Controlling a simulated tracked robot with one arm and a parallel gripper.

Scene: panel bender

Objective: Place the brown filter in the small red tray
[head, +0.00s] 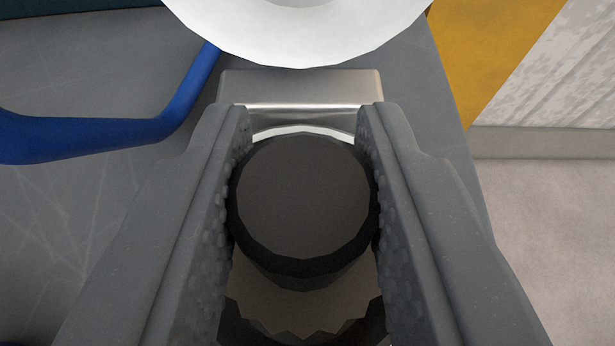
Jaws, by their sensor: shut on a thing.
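My gripper (302,118) points forward over a grey worktop. Its two ridged fingers stand on either side of a dark round-topped thing (302,195) and touch its left and right sides. The top is a flat, dark brownish-grey disc with a black rim, and a brownish lower part with a jagged dark edge shows below it. I cannot tell for sure from this view that it is the brown filter. Its underside is hidden. No small red tray shows in this view.
A shiny metal block (300,88) lies just beyond the fingertips. A large white round thing (300,40) is behind it, cut off by the top edge. A blue bent bar (100,137) is at left. The grey worktop (60,230) ends at right, beside a yellow surface (490,45).

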